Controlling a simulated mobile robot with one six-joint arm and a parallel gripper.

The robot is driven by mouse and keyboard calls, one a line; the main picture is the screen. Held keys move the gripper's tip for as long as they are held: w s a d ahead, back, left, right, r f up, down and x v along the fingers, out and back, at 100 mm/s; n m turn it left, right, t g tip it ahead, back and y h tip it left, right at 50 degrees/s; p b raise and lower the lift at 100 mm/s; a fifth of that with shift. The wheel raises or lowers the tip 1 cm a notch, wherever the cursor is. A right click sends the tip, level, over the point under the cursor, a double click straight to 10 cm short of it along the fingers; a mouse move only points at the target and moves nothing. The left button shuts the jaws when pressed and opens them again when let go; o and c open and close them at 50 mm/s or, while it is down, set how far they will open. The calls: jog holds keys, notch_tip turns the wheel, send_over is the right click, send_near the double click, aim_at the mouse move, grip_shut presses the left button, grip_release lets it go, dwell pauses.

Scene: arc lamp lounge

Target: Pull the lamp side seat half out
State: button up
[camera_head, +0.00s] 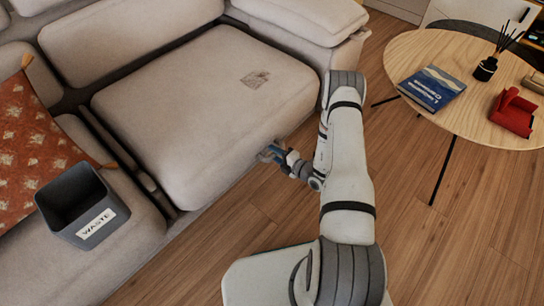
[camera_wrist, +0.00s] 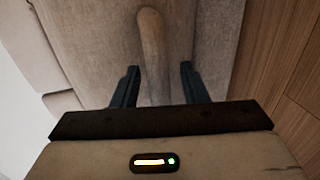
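The light beige sofa seat (camera_head: 190,110) nearest the round table has a small dark printed patch on top. No lamp shows in either view. In the wrist view, a tan rounded bar (camera_wrist: 151,45), which looks like a handle, stands out from the beige upholstery. My two dark blue fingers (camera_wrist: 157,80) are open on either side of the bar, with a visible gap on each side. The bar is hidden in the head view.
A dark grey bin (camera_head: 68,216) labelled WASTE stands on the left seat (camera_head: 128,250), beside a red patterned cushion (camera_head: 30,150). A round wooden table (camera_head: 460,110) at right holds a blue book (camera_head: 432,88), a reed diffuser and a red object.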

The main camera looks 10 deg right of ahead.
jog(key=shift+w+a, duration=0.2)
jog(key=shift+w, duration=0.05)
grip_shut()
dwell(0.3)
